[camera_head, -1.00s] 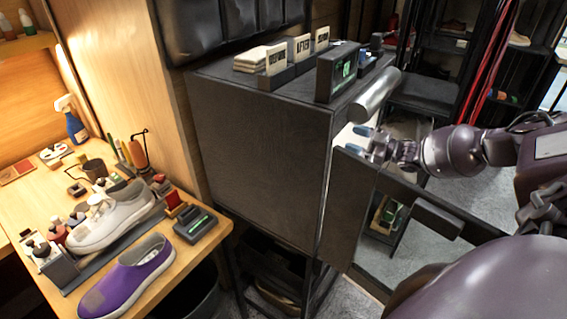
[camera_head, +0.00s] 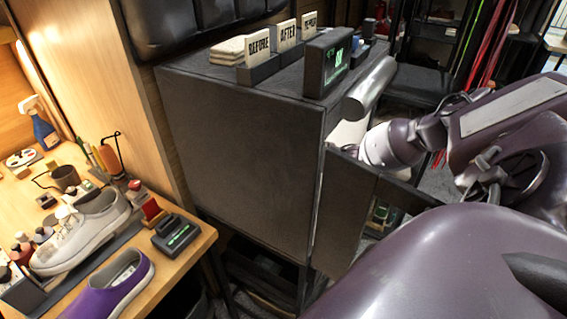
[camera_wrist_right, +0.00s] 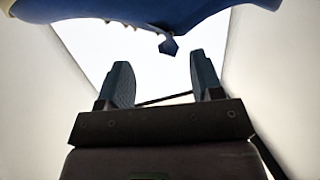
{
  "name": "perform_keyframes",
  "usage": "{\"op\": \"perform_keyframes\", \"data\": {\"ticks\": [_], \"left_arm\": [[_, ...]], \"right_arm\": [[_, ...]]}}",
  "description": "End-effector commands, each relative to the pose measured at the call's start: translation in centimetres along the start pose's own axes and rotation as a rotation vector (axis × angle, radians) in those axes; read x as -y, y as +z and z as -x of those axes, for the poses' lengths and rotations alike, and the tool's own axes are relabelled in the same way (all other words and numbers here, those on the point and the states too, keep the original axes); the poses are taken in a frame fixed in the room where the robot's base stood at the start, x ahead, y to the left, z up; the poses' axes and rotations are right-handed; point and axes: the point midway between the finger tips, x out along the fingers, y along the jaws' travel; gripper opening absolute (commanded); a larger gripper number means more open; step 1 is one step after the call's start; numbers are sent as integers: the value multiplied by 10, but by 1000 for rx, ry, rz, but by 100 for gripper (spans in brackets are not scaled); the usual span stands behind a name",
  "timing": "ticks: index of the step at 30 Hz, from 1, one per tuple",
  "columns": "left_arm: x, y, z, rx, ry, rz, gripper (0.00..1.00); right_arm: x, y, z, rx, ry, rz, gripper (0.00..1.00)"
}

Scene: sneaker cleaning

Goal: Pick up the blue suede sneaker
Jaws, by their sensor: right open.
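In the right wrist view a blue shape (camera_wrist_right: 100,10), which looks like the blue sneaker, fills the top edge, with a small pointed blue piece hanging down. Most of it is cut off by the frame. My right gripper (camera_wrist_right: 162,82) is open and empty below it in that view, its two dark fingers apart with a bright white interior behind. In the head view my right arm reaches behind the open door (camera_head: 345,205) of the dark cabinet (camera_head: 235,150). There the right gripper and the blue sneaker are hidden. My left gripper is not in view.
White walls flank the right gripper closely. A silver cylinder (camera_head: 369,87) lies at the cabinet's upper edge. A display box (camera_head: 325,65) and signs stand on top. A white sneaker (camera_head: 85,230) and a purple shoe (camera_head: 112,288) sit on the wooden bench (camera_head: 188,256) at left.

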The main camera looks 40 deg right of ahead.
Motion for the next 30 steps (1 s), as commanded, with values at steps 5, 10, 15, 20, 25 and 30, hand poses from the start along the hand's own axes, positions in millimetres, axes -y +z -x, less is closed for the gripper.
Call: {"op": "perform_keyframes", "data": {"ticks": [5, 10, 15, 20, 25, 30], "left_arm": [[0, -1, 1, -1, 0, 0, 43], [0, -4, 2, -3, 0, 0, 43], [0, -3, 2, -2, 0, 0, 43], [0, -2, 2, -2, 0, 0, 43], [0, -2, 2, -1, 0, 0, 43], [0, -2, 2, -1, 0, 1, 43]], "right_arm": [[1, -3, -10, -1, 0, 1, 60], [5, -9, -31, -2, -2, 1, 60], [5, -8, -49, -1, -1, 1, 60], [4, -8, -55, 1, 1, 2, 60], [4, -8, -55, 1, 0, 2, 60], [4, -8, -55, 1, 0, 2, 37]]}}
